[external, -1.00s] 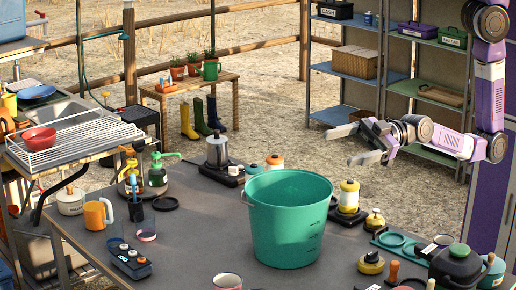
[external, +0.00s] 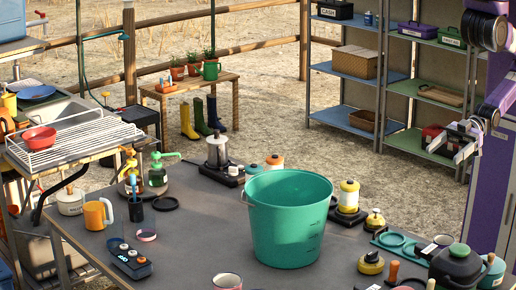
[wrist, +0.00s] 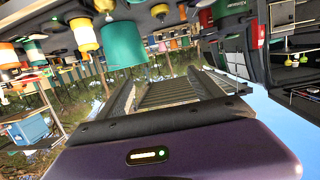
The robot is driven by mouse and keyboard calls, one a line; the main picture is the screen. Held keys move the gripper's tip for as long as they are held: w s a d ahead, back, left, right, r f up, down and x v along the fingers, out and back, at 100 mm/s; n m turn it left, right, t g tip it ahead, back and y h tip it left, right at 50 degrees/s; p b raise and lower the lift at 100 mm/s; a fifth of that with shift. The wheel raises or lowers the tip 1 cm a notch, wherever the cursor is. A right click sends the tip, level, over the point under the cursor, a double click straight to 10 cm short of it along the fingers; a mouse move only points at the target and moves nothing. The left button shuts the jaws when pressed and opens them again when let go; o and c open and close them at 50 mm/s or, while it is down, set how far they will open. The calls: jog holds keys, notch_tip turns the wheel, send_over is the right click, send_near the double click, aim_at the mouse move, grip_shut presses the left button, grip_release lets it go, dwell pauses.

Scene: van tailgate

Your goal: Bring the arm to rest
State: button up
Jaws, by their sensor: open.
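My gripper (external: 450,146) is at the right side of the external view, folded back close to my purple arm and in front of the shelving. Its two fingers are apart with nothing between them. In the wrist view the gripper's fingers (wrist: 165,92) show past the purple wrist housing, and that picture is turned upside down. My gripper is clear of the table and touches nothing that I can see.
A table (external: 205,250) holds a green bucket (external: 290,222), yellow-topped bottles (external: 349,196), an orange mug (external: 98,214) and a dark pot (external: 455,266) near the right edge. Shelving (external: 345,68) stands behind my gripper. Open ground lies between table and shelves.

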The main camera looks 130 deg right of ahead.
jog(key=shift+s+a+f+n+g+y, duration=0.15)
jog(key=shift+s+a+f+g+y, duration=0.05)
jog(key=shift+s+f, duration=0.2)
jog(key=shift+s+a+f+n+g+y, duration=0.15)
jog(key=shift+s+a+f+g+y, duration=0.1)
jog(key=shift+s, duration=0.25)
dwell(0.7)
